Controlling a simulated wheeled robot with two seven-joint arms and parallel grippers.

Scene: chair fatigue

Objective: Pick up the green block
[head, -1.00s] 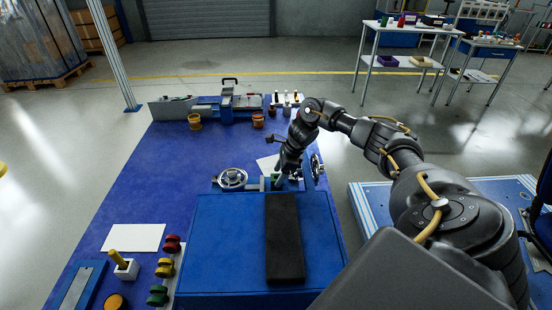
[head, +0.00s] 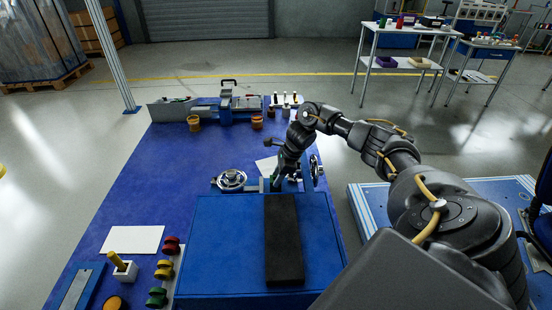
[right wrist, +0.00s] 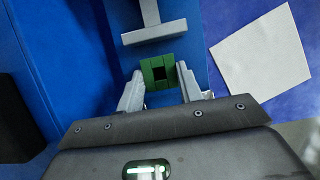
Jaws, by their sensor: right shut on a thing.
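The green block (right wrist: 150,76) is a small square piece with a dark opening in its face. In the right wrist view it sits between the two fingertips of my right gripper (right wrist: 162,77), which is shut on it. In the head view my right gripper (head: 276,186) is at the back edge of the blue raised platform, beside the handwheel. The block is hard to make out there, as the gripper covers it. I cannot tell whether the block is clear of the surface under it. My left gripper is not in view.
A grey T-shaped metal part (right wrist: 153,34) lies just beyond the block. A handwheel (head: 232,179) stands left of the gripper, another wheel (head: 316,171) to its right. A black pad (head: 284,240) lies on the platform (head: 225,245). The blue table is clear at left middle.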

